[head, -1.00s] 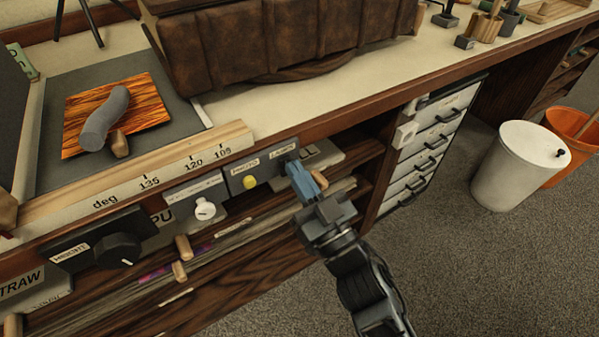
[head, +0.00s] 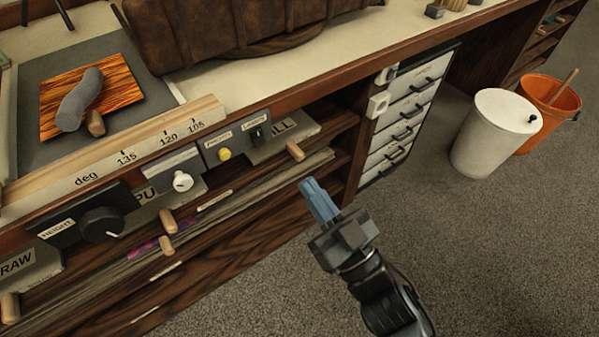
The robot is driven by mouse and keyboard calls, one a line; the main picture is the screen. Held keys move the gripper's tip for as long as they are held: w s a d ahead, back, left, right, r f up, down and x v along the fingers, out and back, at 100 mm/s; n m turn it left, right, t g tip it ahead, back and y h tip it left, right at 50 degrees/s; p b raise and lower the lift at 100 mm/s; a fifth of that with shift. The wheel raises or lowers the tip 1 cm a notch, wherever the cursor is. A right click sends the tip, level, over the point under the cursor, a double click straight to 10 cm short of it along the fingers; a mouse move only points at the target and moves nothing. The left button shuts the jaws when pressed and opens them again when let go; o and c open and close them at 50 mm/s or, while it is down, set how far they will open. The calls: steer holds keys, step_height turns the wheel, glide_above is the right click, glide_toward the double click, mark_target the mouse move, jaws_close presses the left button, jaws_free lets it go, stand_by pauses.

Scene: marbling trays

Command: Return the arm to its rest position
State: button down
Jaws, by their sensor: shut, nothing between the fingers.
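My gripper (head: 310,188) is in the head view, right of the middle, in front of the bench's open shelves. Its blue fingers are together with nothing between them. They point up and left toward the bench front, apart from the control panel (head: 222,145) with the yellow button (head: 224,154) and the dark lamps switch (head: 257,133). My dark arm comes in from the lower right.
The bench carries a height knob (head: 102,224), a white knob (head: 183,181) and a wooden degree scale (head: 110,165). Wooden handles stick out below. White drawers (head: 405,125), a white bin (head: 492,135) and an orange bucket (head: 548,112) stand right. Carpet at lower right is clear.

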steer(key=shift+s+d, duration=0.3)
steer(key=shift+s, duration=0.15)
stand_by(0.3)
steer(key=s+d+m+g+h, duration=0.1)
steer(key=s+d+m+h, duration=0.3)
steer(key=s+d, duration=0.6)
steer(key=s+d+m+g+h, duration=0.15)
steer(key=s+d+h, duration=0.55)
steer(key=s, duration=0.7)
steer(key=s+r+p, duration=0.2)
steer(key=r+p, duration=0.4)
steer(key=r, duration=0.2)
steer(key=s+r+m+g+h+p, duration=0.1)
steer(key=s+r+p, duration=0.2)
steer(key=r+p, duration=0.3)
step_height(320, 180, up, 2)
steer(key=shift+d+p, duration=0.35)
steer(key=shift+p, duration=0.05)
